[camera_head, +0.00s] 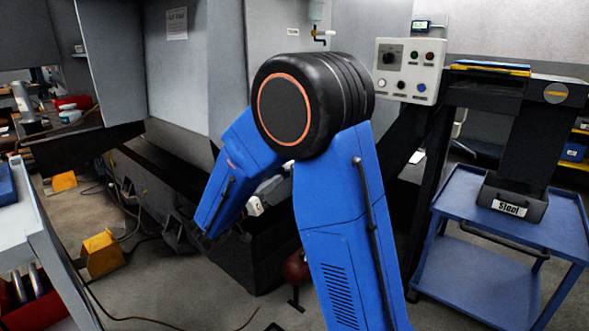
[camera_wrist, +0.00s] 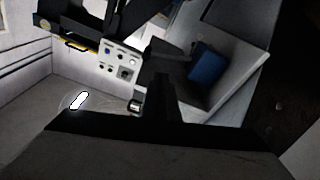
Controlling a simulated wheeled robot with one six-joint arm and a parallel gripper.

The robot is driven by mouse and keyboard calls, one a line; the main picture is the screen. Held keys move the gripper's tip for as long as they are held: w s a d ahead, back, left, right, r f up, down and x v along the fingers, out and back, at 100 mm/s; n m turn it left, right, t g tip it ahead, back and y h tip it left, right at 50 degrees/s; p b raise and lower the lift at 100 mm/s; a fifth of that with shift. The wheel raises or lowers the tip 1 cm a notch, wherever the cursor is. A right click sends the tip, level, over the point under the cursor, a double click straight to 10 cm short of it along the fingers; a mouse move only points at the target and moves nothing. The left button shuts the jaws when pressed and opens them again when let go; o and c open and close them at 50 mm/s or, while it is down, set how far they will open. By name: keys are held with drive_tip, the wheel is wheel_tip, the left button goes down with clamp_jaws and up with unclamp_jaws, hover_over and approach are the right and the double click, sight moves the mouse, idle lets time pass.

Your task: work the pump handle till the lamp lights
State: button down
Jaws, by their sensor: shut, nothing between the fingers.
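A small pump-like fitting with a pale bottle (camera_head: 316,11) and a dark lever (camera_head: 324,36) is on the grey machine wall, left of the control panel, in the head view. I take the lever to be the pump handle. The white panel (camera_head: 407,71) has a dark knob and several coloured buttons or lamps; I cannot tell if one is lit. The panel also shows, turned over, in the wrist view (camera_wrist: 119,61). My gripper (camera_wrist: 163,88) shows as a dark shape there, shut and empty. My arm hides it in the head view. I cannot tell if it touches anything.
A blue cart (camera_head: 478,281) at the right bears a dark bin (camera_head: 512,200) marked "Steel". A grey bench (camera_head: 52,243) stands at the left. Yellow blocks (camera_head: 102,252) and cables lie on the floor. A red rounded object (camera_head: 296,268) is partly hidden behind my arm.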

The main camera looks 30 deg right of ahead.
drive_tip(key=x, duration=1)
drive_tip(key=shift+w+f, duration=0.1)
drive_tip(key=shift+f, duration=0.05)
idle(0.4)
